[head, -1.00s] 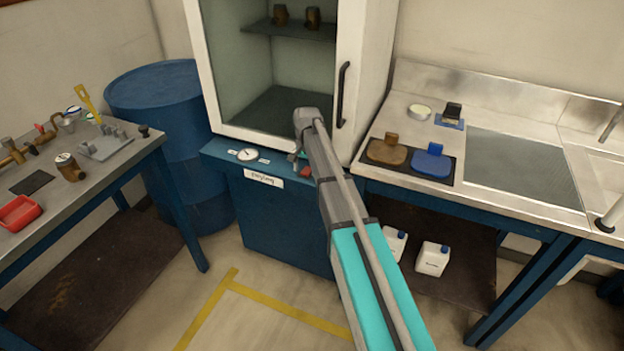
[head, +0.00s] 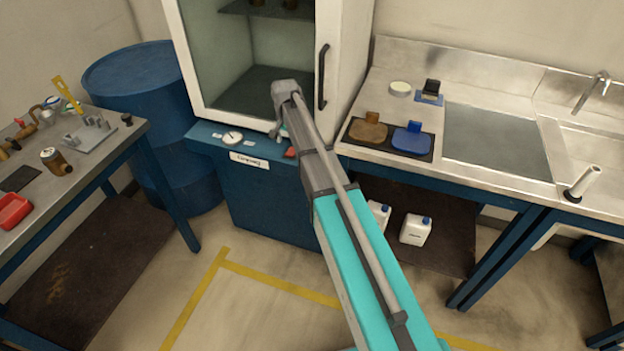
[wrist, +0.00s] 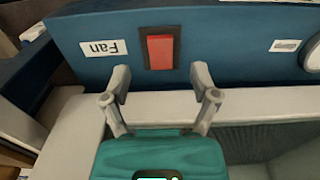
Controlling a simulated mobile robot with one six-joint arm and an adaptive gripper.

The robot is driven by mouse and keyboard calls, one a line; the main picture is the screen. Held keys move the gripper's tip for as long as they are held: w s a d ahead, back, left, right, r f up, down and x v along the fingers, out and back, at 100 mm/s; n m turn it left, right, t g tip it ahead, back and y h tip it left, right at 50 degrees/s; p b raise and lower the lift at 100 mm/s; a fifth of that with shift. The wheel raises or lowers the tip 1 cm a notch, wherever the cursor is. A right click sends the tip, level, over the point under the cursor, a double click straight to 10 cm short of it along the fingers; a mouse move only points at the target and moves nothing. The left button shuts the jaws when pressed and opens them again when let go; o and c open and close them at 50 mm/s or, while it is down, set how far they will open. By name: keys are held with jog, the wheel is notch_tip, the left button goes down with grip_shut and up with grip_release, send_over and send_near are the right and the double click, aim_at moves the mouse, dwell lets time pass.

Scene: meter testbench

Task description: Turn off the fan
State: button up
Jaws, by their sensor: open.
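The fan switch (wrist: 160,52) is a red rectangular rocker in a dark frame on a blue panel. In the wrist view a "Fan" label (wrist: 103,48) sits upside down on its left. In the head view the red switch (head: 290,152) shows partly beside my arm. My gripper (wrist: 161,82) is open and empty, its two fingers apart on either side of the switch's line. The fingertips lie just short of the switch in the picture. Whether they touch the panel, I cannot tell. In the head view my arm mostly hides the gripper.
The panel belongs to a blue base under a white cabinet (head: 345,100) with a black handle (head: 322,76). A round dial (head: 232,138) is left of the switch in the head view. A workbench (head: 120,152) stands left, a steel sink counter (head: 455,185) right.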

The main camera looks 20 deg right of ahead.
aim_at(289, 154)
jog(key=shift+r+p, duration=4.35)
jog(key=shift+r, duration=0.35)
jog(key=s+f+n+b, duration=0.2)
jog(key=s+n, duration=0.5)
jog(key=s, duration=2)
jog(key=shift+s+d+f+b, duration=0.15)
jog(key=shift+s+f+b, duration=0.15)
jog(key=shift+s+f, duration=0.1)
jog(key=shift+s+r, duration=0.1)
jog(key=shift+s, duration=0.3)
